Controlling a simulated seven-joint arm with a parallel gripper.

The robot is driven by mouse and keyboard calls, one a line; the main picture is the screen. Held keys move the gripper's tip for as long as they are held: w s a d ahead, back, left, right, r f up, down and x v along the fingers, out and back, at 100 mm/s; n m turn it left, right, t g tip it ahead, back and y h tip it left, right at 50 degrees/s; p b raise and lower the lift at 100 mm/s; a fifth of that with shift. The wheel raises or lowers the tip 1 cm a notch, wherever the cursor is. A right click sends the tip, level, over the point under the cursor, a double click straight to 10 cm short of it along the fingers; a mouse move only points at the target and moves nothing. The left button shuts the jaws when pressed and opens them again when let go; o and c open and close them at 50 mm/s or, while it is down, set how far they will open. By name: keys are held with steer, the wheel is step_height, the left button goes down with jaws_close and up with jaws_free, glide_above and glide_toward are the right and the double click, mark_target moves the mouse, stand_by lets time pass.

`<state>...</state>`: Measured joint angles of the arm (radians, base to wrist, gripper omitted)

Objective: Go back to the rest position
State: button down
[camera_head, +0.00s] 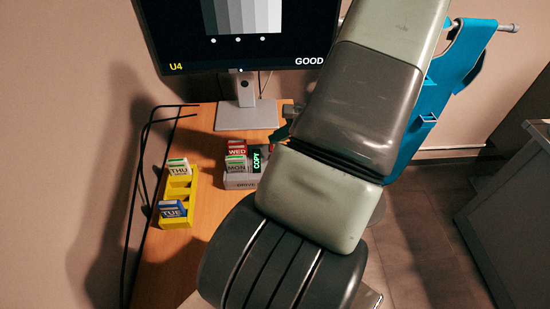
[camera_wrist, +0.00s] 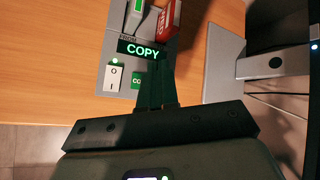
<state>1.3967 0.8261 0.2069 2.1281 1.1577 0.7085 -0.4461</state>
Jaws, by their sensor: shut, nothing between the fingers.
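My gripper (camera_wrist: 156,82) shows in the wrist view with its two dark fingers together and nothing between them. The fingertips are over the grey drive box, just below its lit COPY display (camera_wrist: 142,50) in the picture and beside a small green button (camera_wrist: 138,81). I cannot tell whether they touch the box. In the head view my arm covers the right part of the drive box (camera_head: 238,184) and hides the fingers. The red WED cartridge (camera_head: 237,147) and the MON cartridge (camera_head: 236,167) stand in the box.
A yellow rack (camera_head: 194,191) holds the THU cartridge (camera_head: 178,168) and the blue TUE cartridge (camera_head: 172,208). A monitor (camera_head: 190,50) reading U4 and GOOD stands behind. A white switch (camera_wrist: 113,77) is on the box.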

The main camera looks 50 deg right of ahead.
stand_by(0.8)
steer(key=w+a+r+n+g, duration=0.25)
steer(key=a+r+n, duration=0.25)
steer(key=a+r, duration=0.55)
steer(key=w+a+r+n+g, duration=0.2)
steer(key=w+a+r+n, duration=0.3)
steer(key=a+r, duration=0.5)
steer(key=s+a+r+n+t+h, duration=0.2)
steer(key=s+a+r+n+h, duration=0.2)
steer(key=s+a+r+n, duration=0.6)
steer(key=s+r+n, duration=0.1)
steer(key=s+n, duration=0.1)
steer(key=s, duration=0.2)
steer(key=shift+r, duration=0.35)
steer(key=shift+a, duration=0.1)
